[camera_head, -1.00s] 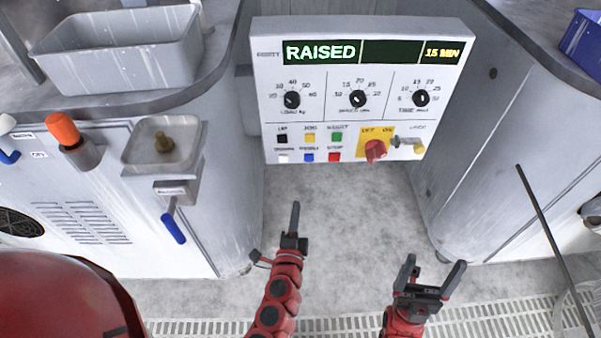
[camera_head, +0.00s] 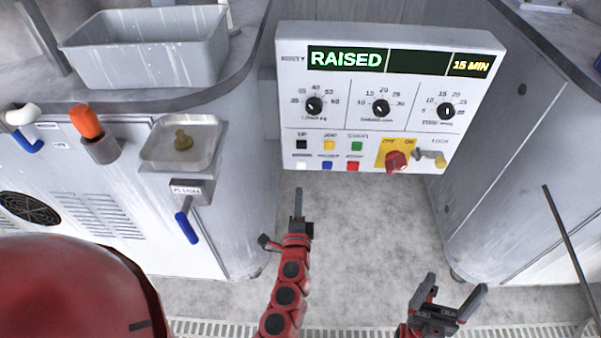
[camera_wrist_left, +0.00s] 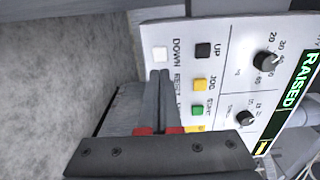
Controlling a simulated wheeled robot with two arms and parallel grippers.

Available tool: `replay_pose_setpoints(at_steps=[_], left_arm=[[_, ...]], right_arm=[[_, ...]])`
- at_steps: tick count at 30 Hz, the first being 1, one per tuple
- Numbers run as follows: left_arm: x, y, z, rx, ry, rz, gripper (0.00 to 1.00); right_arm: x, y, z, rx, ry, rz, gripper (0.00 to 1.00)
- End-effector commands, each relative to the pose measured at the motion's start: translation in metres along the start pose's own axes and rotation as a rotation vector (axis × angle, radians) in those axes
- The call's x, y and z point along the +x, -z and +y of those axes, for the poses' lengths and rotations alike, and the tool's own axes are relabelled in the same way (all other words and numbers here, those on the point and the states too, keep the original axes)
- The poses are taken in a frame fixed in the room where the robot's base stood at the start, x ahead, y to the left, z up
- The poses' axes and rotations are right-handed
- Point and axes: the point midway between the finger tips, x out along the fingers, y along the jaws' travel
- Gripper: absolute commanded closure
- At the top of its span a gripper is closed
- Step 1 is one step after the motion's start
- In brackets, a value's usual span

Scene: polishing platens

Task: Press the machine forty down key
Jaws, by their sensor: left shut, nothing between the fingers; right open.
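The machine's control panel (camera_head: 390,62) reads RAISED and 15 MIN. The white key (camera_head: 301,164) is at the lower left of its key block, below the black UP key (camera_head: 302,145). In the left wrist view the white key (camera_wrist_left: 160,53) has the label DOWN beside it. My left gripper (camera_head: 298,192) is shut and empty, just below the white key in the head view. In the left wrist view its fingertips (camera_wrist_left: 159,73) appear close to that key; contact cannot be made out. My right gripper (camera_head: 455,284) is open and empty, low at the right.
Yellow (camera_head: 329,145), green (camera_head: 356,146), blue (camera_head: 327,165) and red (camera_head: 352,166) keys sit close beside the white one. A red rotary switch (camera_head: 397,161) is further right. Floor below the panel is clear.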

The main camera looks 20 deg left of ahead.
Motion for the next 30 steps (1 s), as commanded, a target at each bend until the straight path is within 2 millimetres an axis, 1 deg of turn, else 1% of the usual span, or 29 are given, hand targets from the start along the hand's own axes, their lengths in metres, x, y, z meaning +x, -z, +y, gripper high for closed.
replay_pose_setpoints(at_steps=[1, 4, 6, 9, 12, 17, 27, 30], left_arm=[[0.013, -0.001, -0.004, -0.003, 0.005, -0.004, 1.00], [0.034, -0.001, -0.001, -0.002, 0.001, -0.003, 1.00], [0.048, -0.001, -0.003, -0.003, 0.004, -0.003, 1.00], [0.063, 0.000, 0.000, 0.000, 0.001, 0.001, 1.00], [0.075, 0.001, -0.002, -0.002, 0.004, 0.001, 1.00], [0.083, 0.001, -0.001, -0.001, 0.001, 0.001, 1.00], [0.084, 0.001, 0.000, -0.001, 0.001, 0.003, 1.00], [0.091, 0.003, 0.000, 0.002, 0.003, 0.007, 1.00]], right_arm=[[0.002, 0.000, 0.000, 0.000, 0.000, 0.000, 0.17], [0.002, 0.000, 0.000, 0.000, 0.000, 0.000, 0.17], [0.002, 0.000, 0.000, 0.000, 0.000, 0.000, 0.17], [0.001, 0.000, 0.000, 0.000, 0.000, 0.000, 0.17], [0.000, 0.000, 0.000, 0.000, 0.000, 0.000, 0.17], [0.000, 0.000, 0.000, 0.000, 0.000, 0.000, 0.17], [-0.001, 0.000, 0.000, 0.000, 0.000, 0.000, 0.17], [-0.003, -0.001, 0.000, 0.000, 0.000, 0.000, 0.17]])
